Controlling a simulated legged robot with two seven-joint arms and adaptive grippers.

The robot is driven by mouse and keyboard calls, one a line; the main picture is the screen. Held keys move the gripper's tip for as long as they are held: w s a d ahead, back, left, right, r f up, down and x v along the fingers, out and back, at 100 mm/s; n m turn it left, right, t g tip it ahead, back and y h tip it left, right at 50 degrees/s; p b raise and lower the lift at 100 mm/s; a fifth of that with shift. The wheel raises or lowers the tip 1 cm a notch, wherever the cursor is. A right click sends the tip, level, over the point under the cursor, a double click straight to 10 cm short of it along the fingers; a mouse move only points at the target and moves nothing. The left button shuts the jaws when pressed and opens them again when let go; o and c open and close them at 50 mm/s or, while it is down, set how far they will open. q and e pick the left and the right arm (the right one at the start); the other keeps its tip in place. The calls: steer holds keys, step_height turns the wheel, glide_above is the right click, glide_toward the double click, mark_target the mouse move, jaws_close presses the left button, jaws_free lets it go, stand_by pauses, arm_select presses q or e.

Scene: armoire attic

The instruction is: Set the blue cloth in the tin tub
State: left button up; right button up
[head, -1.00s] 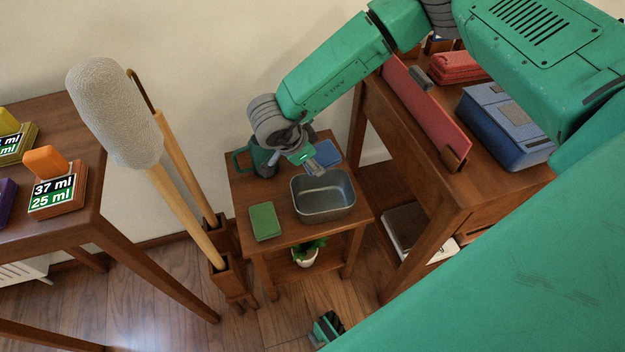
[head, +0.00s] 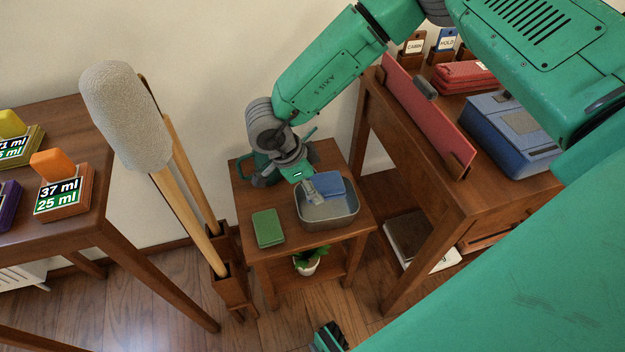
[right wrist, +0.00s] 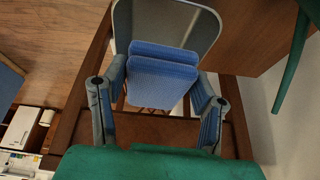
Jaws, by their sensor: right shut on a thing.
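The blue cloth (head: 326,184) is a folded pad, held at the tin tub's back part, over its opening. My right gripper (head: 311,190) is shut on it. In the right wrist view the fingers flank the cloth (right wrist: 163,76), with the tub (right wrist: 195,25) beyond and beneath it. The grey metal tub (head: 330,222) stands upright on the small wooden table. I cannot tell whether the cloth touches the tub's floor.
A green folded cloth (head: 268,228) lies left of the tub. A taller desk (head: 445,190) is close on the right.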

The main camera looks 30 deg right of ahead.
mark_target(316, 213)
steer(key=b+x, duration=0.1)
steer(key=x, duration=0.2)
steer(key=shift+w+d+f, duration=0.15)
steer(key=shift+f, duration=0.85)
steer(key=shift+a+f+b, duration=0.5)
steer(key=shift+f+b, duration=0.1)
steer(key=shift+f, duration=0.15)
steer(key=shift+d+f, duration=0.15)
steer(key=shift+f, duration=0.2)
arm_select(q)
steer(key=shift+d+f, duration=0.3)
steer(key=shift+f, duration=0.2)
steer(key=shift+d+f, duration=0.25)
steer(key=shift+f, duration=0.25)
arm_select(e)
steer(key=shift+d+f, duration=0.2)
steer(key=shift+d, duration=0.05)
steer(key=o, duration=0.9)
steer(key=shift+a, duration=0.15)
arm_select(q)
steer(key=shift+a+f, duration=0.1)
steer(key=shift+a, duration=0.2)
arm_select(e)
steer(key=o, duration=0.4)
steer(key=shift+a+r, duration=0.1)
steer(key=shift+a, duration=0.05)
arm_select(q)
steer(key=shift+d, duration=0.15)
